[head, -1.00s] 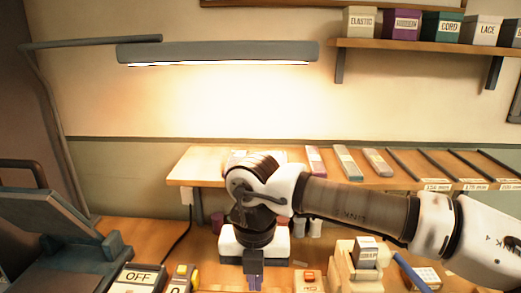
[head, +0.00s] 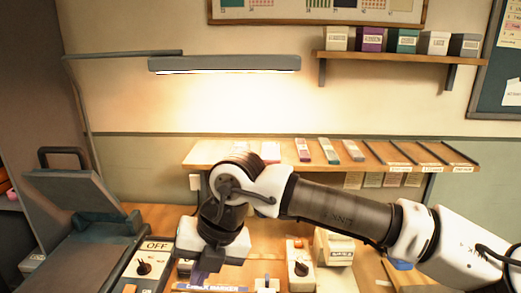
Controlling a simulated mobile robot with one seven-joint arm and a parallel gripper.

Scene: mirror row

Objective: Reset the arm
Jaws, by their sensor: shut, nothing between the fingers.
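My arm reaches in from the right across the bench and bends down at the wrist in the middle of the head view. My gripper (head: 202,271) hangs below the wrist as a small dark shape, low over the workbench. It is shut and holds nothing I can see. Its fingertips are small and dark, and I cannot tell their exact height above the bench.
A control box marked OFF (head: 143,266) and a dark hinged press (head: 75,215) stand at left. A dial box (head: 299,262) and a cream device (head: 334,247) stand right of my gripper. A raised wooden shelf (head: 225,155) runs behind the arm, under a lamp (head: 225,64).

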